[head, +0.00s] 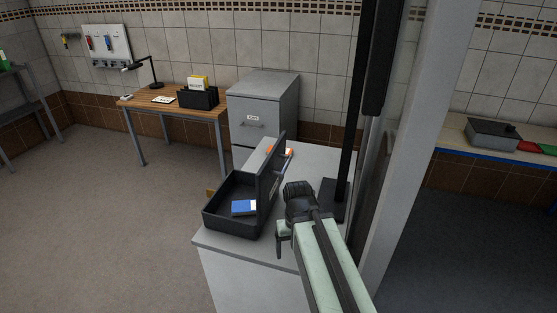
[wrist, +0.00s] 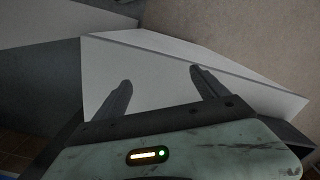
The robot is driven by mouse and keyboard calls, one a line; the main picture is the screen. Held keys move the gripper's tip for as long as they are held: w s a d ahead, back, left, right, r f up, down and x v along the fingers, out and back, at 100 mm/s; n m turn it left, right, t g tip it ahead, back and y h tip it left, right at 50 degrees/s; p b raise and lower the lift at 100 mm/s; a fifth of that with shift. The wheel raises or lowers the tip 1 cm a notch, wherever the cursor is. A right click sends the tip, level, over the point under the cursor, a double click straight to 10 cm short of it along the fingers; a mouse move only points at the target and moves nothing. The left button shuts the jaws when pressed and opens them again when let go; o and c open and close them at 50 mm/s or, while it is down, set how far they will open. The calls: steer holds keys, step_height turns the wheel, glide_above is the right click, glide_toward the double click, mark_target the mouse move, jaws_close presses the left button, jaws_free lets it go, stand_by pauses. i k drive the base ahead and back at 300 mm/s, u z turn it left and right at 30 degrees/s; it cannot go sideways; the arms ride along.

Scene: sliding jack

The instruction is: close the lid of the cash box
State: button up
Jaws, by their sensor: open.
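The cash box (head: 212,217) is a dark open box on the grey cabinet top in the head view. Its lid (head: 269,178) stands roughly upright along the box's right side. A blue and white item (head: 242,207) lies inside the box. My arm reaches in from the bottom, and its dark wrist end is to the right of the lid, seemingly apart from it. The fingers are hard to make out there. In the wrist view my gripper (wrist: 160,76) is open, with nothing between its fingers and a pale surface beyond. The cash box does not show in the wrist view.
An orange-ended item (head: 288,153) lies behind the lid. A grey filing cabinet (head: 262,105) and a wooden desk (head: 165,100) stand behind. The floor to the left is clear.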

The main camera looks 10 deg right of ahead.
mark_target(269, 178)
steer(key=u, duration=2)
steer(key=k, duration=0.7)
